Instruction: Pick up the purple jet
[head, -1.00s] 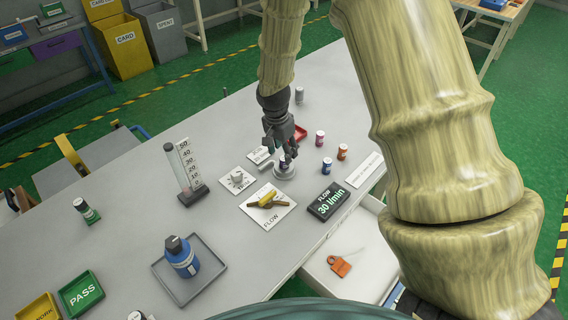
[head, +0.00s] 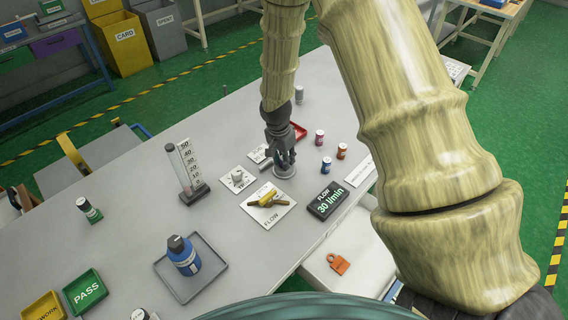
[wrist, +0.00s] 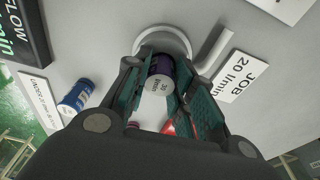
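The purple jet (wrist: 160,78) is a small dark purple cylinder with a pale printed end, seen in the wrist view. It is at the round grey holder (wrist: 163,44), which also shows on the table in the head view (head: 285,173). My gripper (head: 284,164) points down over this holder and hides the jet in the head view. In the wrist view, the two green-padded fingers of my gripper (wrist: 161,85) flank the jet closely on both sides. Whether both pads press on it cannot be told.
A blue jet (head: 326,165), an orange jet (head: 341,151) and a red jet (head: 319,137) stand just right of the holder. The flow display (head: 327,201) and the yellow-handled valve plate (head: 254,217) are in front. A red tray (head: 299,131) lies behind.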

